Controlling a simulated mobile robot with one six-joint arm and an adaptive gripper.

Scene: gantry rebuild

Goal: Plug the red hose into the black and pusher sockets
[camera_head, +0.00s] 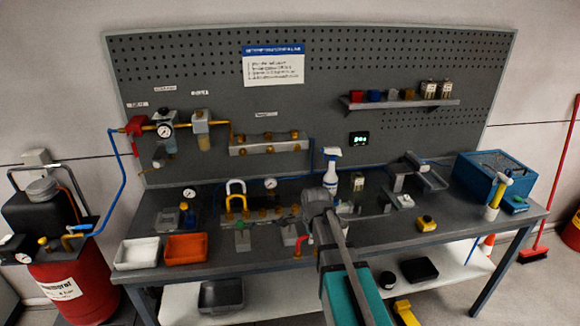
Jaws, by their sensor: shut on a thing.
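My gripper (316,210) is over the middle of the workbench, seen from behind past my arm, which hides most of its fingers. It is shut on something. A short bent red piece, which looks like the red hose (302,240), shows just below and left of it. The hose's other end and the grip point are hidden. A low block with brass fittings (262,213) stands on the bench to the left of my gripper. A yellow loop (235,188) rises above it. I cannot tell which sockets are the black one and the pusher one.
A white tray (137,253) and an orange tray (186,248) lie at the front left. A spray bottle (331,172) stands behind my gripper. A blue box (495,173) sits at the right. The bench front right of my arm is fairly clear around a yellow item (426,223).

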